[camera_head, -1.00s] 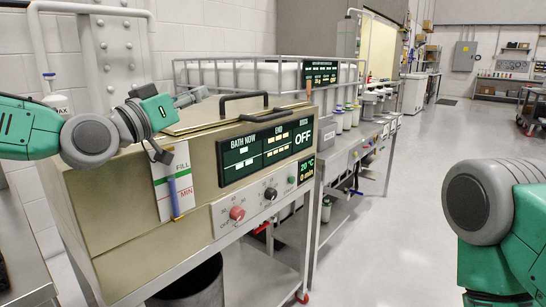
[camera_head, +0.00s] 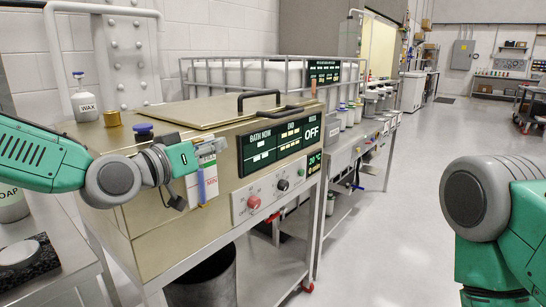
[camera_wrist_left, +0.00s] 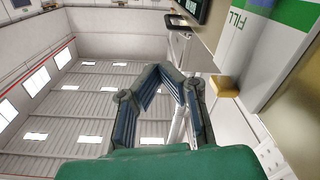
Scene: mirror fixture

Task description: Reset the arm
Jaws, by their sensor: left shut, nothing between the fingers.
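My left arm comes in from the left in the head view, in front of the beige bath machine. My left gripper (camera_head: 208,147) is shut and empty, beside the machine's front left part, partly covering the white FILL/MIN gauge (camera_head: 209,188). In the left wrist view the dark fingers (camera_wrist_left: 172,76) come together, and the gauge's FILL label (camera_wrist_left: 237,20) shows at the upper right. I cannot tell whether the gripper touches the gauge. Of my right arm only green and grey links show at the right; its gripper is out of view.
The bath machine (camera_head: 165,225) has a closed lid (camera_head: 195,112) and a display reading OFF (camera_head: 311,134). A WAX bottle (camera_head: 86,103) and a brass piece (camera_head: 112,118) stand behind my left arm. A dark bin (camera_head: 203,280) is below. The floor at right is clear.

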